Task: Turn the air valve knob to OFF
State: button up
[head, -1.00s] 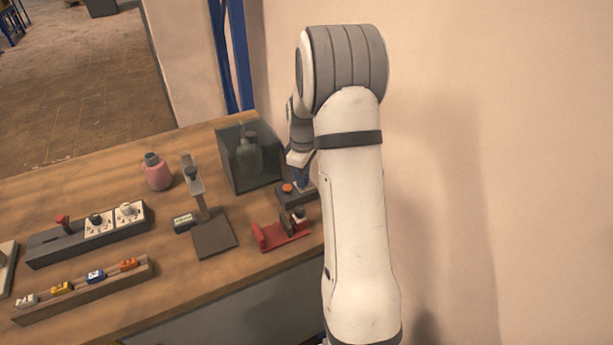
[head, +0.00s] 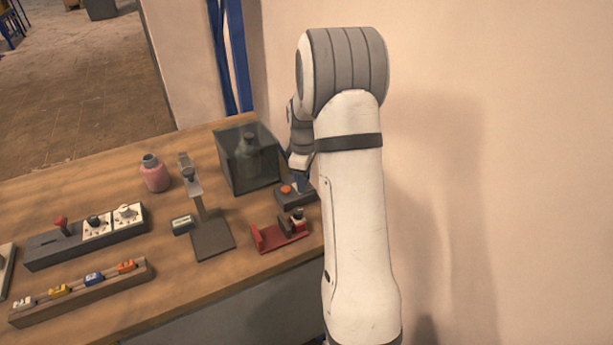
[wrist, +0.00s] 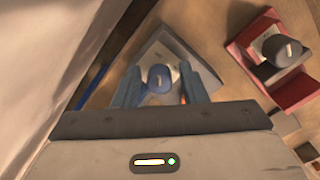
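A blue round knob (wrist: 159,79) with a pale mark on top sits on a grey box (wrist: 205,70) in the wrist view. It appears to be the air valve knob, but I cannot read its label. My gripper (wrist: 161,84) has one blue finger on each side of the knob, with visible gaps, so it is open around or just above it. In the head view the grey box (head: 284,199) with an orange button stands at the table's right end. My arm partly hides it there, and the knob cannot be told from the fingers.
A red bracket with a dark knob (head: 282,235) stands close in front of the box. A dark transparent case (head: 247,160) stands behind it. A grey stand (head: 212,241), a pink bottle (head: 154,175) and a switch panel (head: 86,236) are left. The wall is close on the right.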

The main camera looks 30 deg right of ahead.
jog(key=shift+o, duration=0.6)
jog(key=shift+w+a, duration=0.1)
jog(key=shift+r, duration=0.55)
notch_tip(320, 180, up, 6)
jog(key=shift+r+b, duration=0.15)
jog(key=shift+b, duration=0.15)
jog(key=shift+r, duration=0.25)
jog(key=shift+r, duration=0.15)
jog(key=s+a+r+m+t, duration=0.1)
jog(key=s+a+r+m, duration=0.3)
jog(key=s+a+r, duration=0.45)
jog(key=s+a+f+m+t, duration=0.1)
jog(key=s+a+m, duration=0.1)
jog(key=s, duration=0.7)
jog(key=s+a+f+m, duration=0.1)
jog(key=s+a+m, duration=0.2)
jog(key=s, duration=0.6)
jog(key=shift+a+m+t, duration=0.3)
jog(key=shift+a+t, duration=0.1)
jog(key=shift+a, duration=0.25)
